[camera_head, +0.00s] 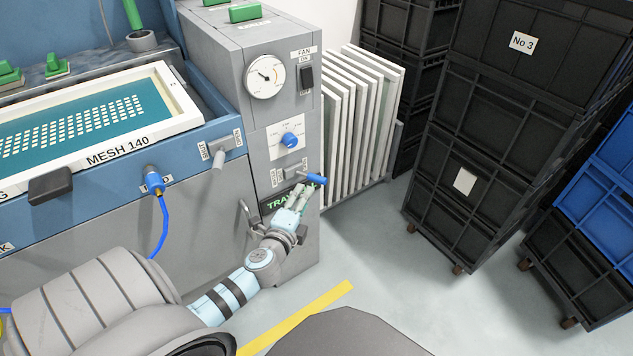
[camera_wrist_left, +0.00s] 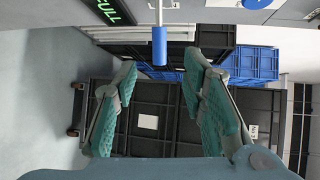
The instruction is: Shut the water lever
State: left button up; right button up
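A lever with a blue handle (camera_head: 316,179) sticks out from the grey control panel, just above a dark display with green letters. The label beside it is too small to read. My left gripper (camera_head: 306,191) is at the blue handle, reaching up from below. In the left wrist view the blue handle (camera_wrist_left: 159,47) hangs from a metal rod, near the tips and between the two teal fingers of my left gripper (camera_wrist_left: 157,70). The fingers are spread apart, with a visible gap on both sides of the handle. My right gripper is not in view.
A blue knob (camera_head: 289,140) and a gauge (camera_head: 265,77) sit above on the panel. A grey metal lever (camera_head: 222,154) is to the left. White framed screens (camera_head: 350,125) stand behind at right. Black crates (camera_head: 475,205) are stacked farther right, with open floor between.

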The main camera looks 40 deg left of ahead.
aim_at(315, 181)
pick_arm(q)
jog(key=b+x, duration=0.2)
jog(key=x, duration=0.8)
jog(key=shift+w+f, duration=0.2)
jog(key=shift+w, duration=0.05)
jog(key=shift+w+a+b, duration=0.15)
jog(key=shift+w+b, duration=0.15)
jog(key=shift+w, duration=0.1)
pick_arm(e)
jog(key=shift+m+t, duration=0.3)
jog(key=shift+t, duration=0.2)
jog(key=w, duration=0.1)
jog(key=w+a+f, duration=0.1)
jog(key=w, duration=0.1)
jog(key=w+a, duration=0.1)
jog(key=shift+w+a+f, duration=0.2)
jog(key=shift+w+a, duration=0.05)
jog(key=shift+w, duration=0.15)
